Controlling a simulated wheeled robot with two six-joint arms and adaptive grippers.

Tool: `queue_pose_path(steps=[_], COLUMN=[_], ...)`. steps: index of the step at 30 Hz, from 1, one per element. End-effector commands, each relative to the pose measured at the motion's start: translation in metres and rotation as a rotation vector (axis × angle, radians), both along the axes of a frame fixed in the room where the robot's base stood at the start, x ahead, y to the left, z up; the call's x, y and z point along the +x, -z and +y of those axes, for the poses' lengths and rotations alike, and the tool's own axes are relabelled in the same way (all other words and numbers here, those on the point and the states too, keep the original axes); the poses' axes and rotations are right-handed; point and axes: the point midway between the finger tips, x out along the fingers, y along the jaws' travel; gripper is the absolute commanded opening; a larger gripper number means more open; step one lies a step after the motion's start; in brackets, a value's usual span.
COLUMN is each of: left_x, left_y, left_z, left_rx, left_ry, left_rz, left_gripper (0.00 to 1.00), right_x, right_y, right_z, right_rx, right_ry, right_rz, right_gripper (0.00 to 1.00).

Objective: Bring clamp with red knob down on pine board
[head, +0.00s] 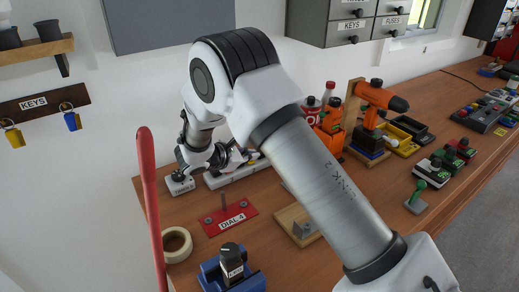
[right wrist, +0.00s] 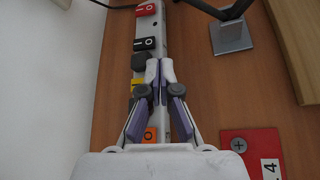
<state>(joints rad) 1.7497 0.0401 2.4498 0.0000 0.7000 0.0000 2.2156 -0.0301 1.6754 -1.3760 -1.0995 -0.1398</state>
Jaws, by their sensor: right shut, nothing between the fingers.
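The pine board (head: 287,220) lies on the bench, partly hidden behind my right forearm. A grey metal bracket (head: 303,229) shows on it. A pale wooden edge, probably the same board (right wrist: 300,50), shows at the upper right of the right wrist view. I cannot make out a clamp with a red knob; my forearm covers much of that area. My right gripper (head: 242,157) is shut and empty, left of the board, over the power strip. Its closed fingertips (right wrist: 160,66) show in the right wrist view. My left gripper is not in view.
A power strip (right wrist: 148,20) with coloured switches runs along the wall. A red DIAL 4 plate (head: 230,218), tape roll (head: 177,244) and blue block (head: 213,275) stand nearby. A grey-based stand (right wrist: 230,37) is right of the strip. A red handle (head: 150,200) rises at left.

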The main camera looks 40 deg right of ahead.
Motion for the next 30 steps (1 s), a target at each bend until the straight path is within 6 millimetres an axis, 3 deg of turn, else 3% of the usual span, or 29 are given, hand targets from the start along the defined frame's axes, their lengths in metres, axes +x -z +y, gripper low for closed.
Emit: queue_pose_path(steps=[12, 15, 18, 30], left_x=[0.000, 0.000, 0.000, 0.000], left_y=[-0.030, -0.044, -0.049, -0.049], left_z=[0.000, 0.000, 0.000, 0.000], left_rx=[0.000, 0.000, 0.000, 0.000], left_ry=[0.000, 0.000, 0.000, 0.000], left_rz=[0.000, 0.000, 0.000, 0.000], left_gripper=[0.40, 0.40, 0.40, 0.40], right_x=[0.008, 0.001, -0.005, -0.008], right_y=[0.038, 0.015, 0.006, 0.003], right_z=[-0.079, -0.079, -0.081, -0.082], right_rx=[0.002, 0.000, 0.001, 0.001], right_ry=[0.004, 0.001, 0.001, 0.001], right_rz=[0.001, -0.002, 0.000, 0.000], right_gripper=[0.00, 0.00, 0.00, 0.00])
